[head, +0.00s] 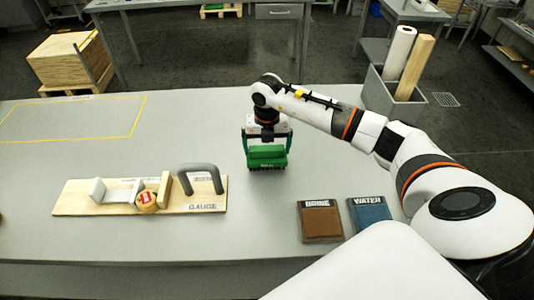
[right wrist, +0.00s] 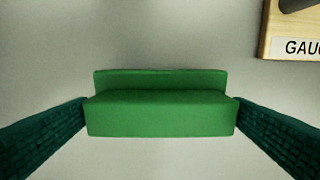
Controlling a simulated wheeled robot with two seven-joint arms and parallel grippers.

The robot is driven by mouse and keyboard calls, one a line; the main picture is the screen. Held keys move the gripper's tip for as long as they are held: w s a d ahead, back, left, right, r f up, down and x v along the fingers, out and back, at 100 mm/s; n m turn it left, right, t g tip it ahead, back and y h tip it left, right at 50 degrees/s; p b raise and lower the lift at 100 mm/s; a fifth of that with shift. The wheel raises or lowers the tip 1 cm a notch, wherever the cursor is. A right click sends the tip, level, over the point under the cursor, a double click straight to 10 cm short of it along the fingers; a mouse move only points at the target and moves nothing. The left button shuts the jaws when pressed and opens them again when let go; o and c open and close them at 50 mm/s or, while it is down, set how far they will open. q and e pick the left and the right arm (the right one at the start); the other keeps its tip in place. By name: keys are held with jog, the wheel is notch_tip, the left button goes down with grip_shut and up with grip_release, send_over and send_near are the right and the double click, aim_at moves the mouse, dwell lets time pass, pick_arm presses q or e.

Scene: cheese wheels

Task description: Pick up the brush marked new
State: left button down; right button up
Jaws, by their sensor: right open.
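A green brush (head: 267,153) is on the grey table near its middle, with dark bristles on its lower side. Small pale marking shows on its front, too small for me to read. My right gripper (head: 267,143) is open directly above the brush, with one finger at each end of it. In the right wrist view the green brush (right wrist: 160,115) lies between the two dark teal fingers, close to both fingertips. I cannot tell whether they touch it. My left gripper is not in view.
Brown brine (head: 321,224) and blue water (head: 369,212) pads lie at the front right.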

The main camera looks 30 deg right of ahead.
aim_at(267, 148)
jog(key=shift+f, duration=0.6)
jog(key=shift+r, duration=0.1)
jog(key=c, duration=0.9)
notch_tip(267, 148, up, 9)
jog(key=b, duration=0.2)
jog(key=shift+w+b, duration=0.1)
jog(key=shift+b, duration=0.2)
jog(key=shift+r, duration=0.5)
jog(key=o, duration=0.6)
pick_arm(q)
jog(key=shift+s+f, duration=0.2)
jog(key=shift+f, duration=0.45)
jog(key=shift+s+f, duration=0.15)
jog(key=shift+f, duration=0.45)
pick_arm(e)
jog(key=c, duration=0.3)
